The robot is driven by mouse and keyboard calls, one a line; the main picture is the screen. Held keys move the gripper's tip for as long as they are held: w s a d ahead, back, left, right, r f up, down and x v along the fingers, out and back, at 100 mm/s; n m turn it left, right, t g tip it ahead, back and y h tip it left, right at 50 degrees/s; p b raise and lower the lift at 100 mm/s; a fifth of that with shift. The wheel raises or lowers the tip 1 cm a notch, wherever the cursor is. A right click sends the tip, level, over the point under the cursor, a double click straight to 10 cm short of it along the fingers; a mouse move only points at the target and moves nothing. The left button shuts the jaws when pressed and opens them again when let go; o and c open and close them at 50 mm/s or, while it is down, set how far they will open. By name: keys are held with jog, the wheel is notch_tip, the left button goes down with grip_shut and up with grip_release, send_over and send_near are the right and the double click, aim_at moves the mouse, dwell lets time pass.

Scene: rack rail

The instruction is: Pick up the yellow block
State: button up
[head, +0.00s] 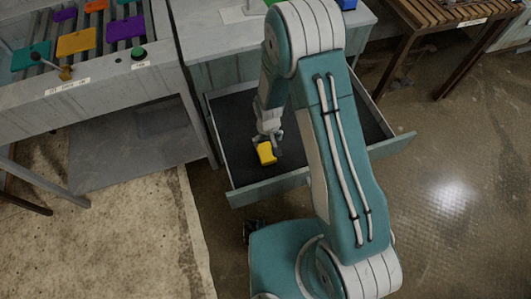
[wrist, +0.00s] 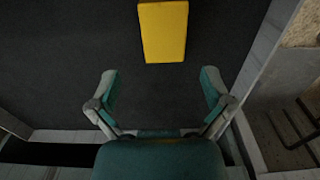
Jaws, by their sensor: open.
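The yellow block (head: 266,153) lies on the dark floor of an open drawer (head: 270,188) in the head view. The gripper (head: 270,138) is inside the drawer area in the head view, close to the block. I cannot tell its exact height above the drawer floor.
The drawer's walls enclose the gripper, and the front panel is near it. A grey cabinet top (head: 215,45) is behind. A rack with coloured plates (head: 78,42) stands at left, and a slatted wooden table (head: 440,12) at right. Open floor (head: 450,150) lies right of the drawer.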

aim_at(266, 151)
jog(key=f, duration=0.8)
jog(key=shift+a, duration=0.3)
jog(key=c, duration=1)
